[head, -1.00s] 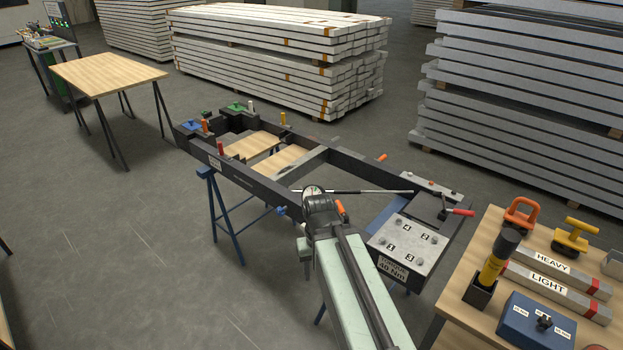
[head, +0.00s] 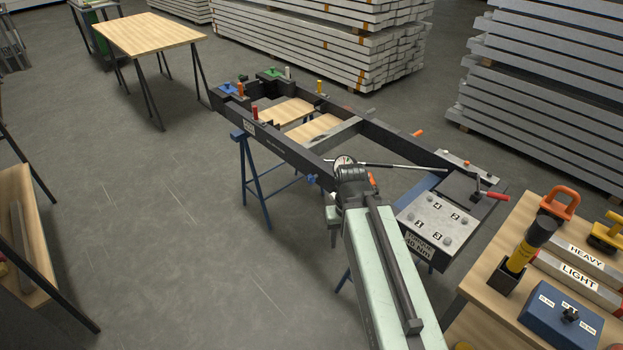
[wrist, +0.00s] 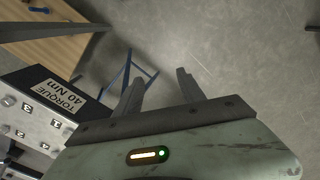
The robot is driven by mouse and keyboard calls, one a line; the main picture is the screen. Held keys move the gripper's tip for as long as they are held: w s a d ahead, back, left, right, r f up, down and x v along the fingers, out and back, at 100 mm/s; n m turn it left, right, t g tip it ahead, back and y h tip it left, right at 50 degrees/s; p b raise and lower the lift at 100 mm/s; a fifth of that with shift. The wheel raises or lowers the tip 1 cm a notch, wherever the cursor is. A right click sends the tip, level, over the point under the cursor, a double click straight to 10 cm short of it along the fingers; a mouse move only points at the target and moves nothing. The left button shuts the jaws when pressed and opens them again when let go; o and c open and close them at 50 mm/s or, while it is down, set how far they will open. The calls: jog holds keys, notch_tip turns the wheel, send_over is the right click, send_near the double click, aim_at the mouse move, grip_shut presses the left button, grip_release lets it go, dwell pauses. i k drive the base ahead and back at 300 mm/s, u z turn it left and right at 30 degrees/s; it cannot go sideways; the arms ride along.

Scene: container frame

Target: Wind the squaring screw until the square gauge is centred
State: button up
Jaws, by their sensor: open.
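The needle is too small to read. A red-handled lever (head: 494,195) stands at the frame's right end. I cannot tell which part is the squaring screw. My gripper is at the end of my arm, just below the dial in the head view, where the arm hides its fingers. In the wrist view my gripper (wrist: 157,82) is open and empty, over bare floor.
A numbered bolt plate (head: 435,221) marked torque 40 Nm lies right of my arm. A wooden table (head: 470,288) at the right holds a blue box (head: 562,325), labelled bars and a yellow tool. Blue trestle legs (head: 252,185) stand under the frame.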

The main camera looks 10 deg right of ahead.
aim_at(310, 180)
jog(key=u, duration=0.85)
jog(key=i, duration=0.45)
jog(key=u, duration=0.95)
